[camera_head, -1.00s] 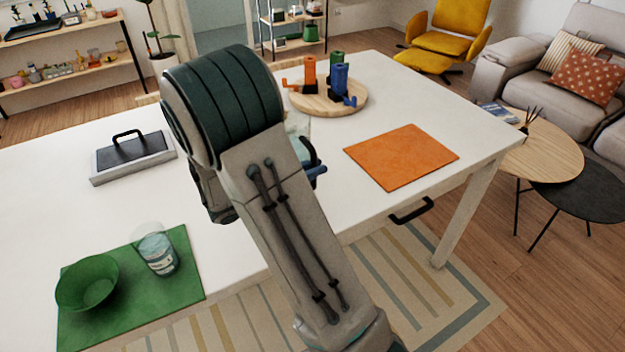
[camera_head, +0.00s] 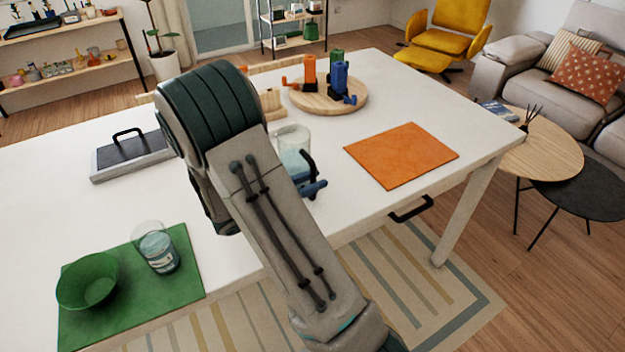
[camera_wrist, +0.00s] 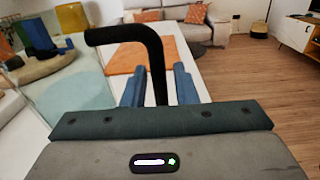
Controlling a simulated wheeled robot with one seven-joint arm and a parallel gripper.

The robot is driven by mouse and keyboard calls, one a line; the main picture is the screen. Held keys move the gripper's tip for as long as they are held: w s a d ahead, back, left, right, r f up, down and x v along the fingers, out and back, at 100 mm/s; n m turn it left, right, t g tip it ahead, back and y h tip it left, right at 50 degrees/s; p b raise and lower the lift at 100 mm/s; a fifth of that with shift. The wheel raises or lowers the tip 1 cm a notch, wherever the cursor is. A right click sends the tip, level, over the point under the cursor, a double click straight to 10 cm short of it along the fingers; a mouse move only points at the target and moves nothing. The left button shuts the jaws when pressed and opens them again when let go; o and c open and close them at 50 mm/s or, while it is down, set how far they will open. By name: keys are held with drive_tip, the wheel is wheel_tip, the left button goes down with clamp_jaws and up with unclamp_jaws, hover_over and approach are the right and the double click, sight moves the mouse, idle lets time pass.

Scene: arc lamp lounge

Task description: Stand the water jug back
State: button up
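The water jug (camera_head: 291,152) is clear with pale blue water and a black handle (camera_head: 308,165). It looks upright on the white table, left of the orange mat and partly hidden by my arm. My gripper (camera_head: 313,188) is at the handle side, its blue fingers low by the handle. In the wrist view the black handle (camera_wrist: 158,75) rises between the two fingers of my gripper (camera_wrist: 159,85), with a narrow gap showing on each side. The jug's clear body (camera_wrist: 70,100) fills the left there.
Table is clear around the orange mat.

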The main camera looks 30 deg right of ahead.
drive_tip(key=shift+o, duration=0.2)
drive_tip(key=shift+r, duration=0.15)
drive_tip(key=a+b, duration=0.1)
drive_tip(key=a, duration=0.6)
drive_tip(key=s+d+r+m+g+y, duration=0.2)
drive_tip(key=s+m+g+y, duration=0.2)
drive_tip(key=s+m+y, duration=0.55)
drive_tip(key=s+a+r+m+t+y, duration=0.4)
drive_tip(key=s+a+m+t+y, duration=0.2)
drive_tip(key=a+m+y, duration=0.2)
drive_tip(key=shift+s+r+m, duration=0.2)
drive_tip(key=shift+r+m, duration=0.1)
drive_tip(key=shift+m, duration=0.05)
drive_tip(key=shift+y, duration=0.25)
